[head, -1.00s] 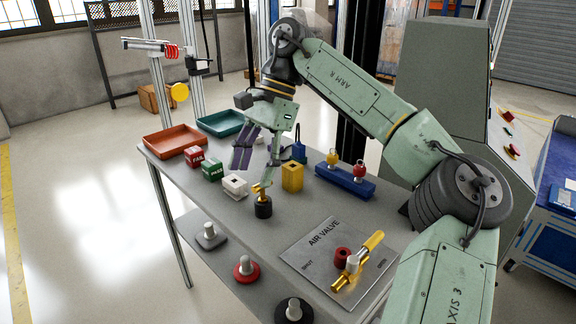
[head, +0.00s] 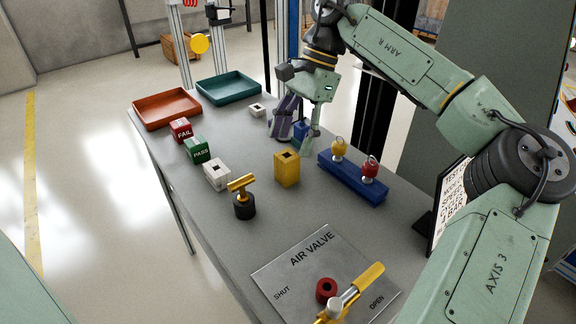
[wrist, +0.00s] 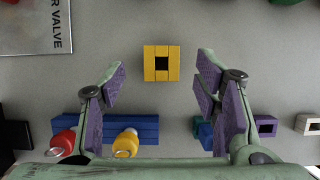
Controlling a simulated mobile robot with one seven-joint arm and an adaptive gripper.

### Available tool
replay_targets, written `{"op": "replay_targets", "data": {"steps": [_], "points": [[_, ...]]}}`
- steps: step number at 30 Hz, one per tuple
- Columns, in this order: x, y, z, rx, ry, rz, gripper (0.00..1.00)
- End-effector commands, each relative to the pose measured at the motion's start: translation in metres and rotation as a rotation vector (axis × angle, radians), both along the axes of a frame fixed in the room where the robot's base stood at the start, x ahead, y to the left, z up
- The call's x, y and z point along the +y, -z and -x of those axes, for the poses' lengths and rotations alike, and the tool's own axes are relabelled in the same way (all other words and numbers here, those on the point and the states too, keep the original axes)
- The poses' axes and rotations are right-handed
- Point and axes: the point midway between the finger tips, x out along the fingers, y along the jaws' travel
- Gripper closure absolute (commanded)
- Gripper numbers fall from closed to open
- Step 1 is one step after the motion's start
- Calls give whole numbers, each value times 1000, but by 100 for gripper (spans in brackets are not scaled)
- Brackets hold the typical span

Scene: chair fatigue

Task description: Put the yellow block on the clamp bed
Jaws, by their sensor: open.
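The yellow block (head: 287,169) stands upright on the grey table, with a square hole in its top. In the wrist view the yellow block (wrist: 149,64) is seen from above, just ahead of the gap between my fingers. My gripper (head: 298,125) is open and empty, behind the block in the head view and apart from it. Its two purple-padded fingers also show in the wrist view (wrist: 160,78). I cannot make out for certain which thing is the clamp bed.
A blue rack (head: 350,182) with yellow and red padlock-like pieces stands right of the block. A white block (head: 216,174), a brass-handled black piece (head: 244,205), green PASS (head: 197,149) and red FAIL (head: 181,130) blocks stand left. An air valve plate (head: 290,268) lies in front.

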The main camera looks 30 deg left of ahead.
Motion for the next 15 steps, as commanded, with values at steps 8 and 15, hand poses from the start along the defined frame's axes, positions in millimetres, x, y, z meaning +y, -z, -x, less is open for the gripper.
{"op": "replay_targets", "data": {"steps": [8,15], "points": [[3,29,7,2,1,1,43],[7,52,15,1,-1,-2,43]]}}
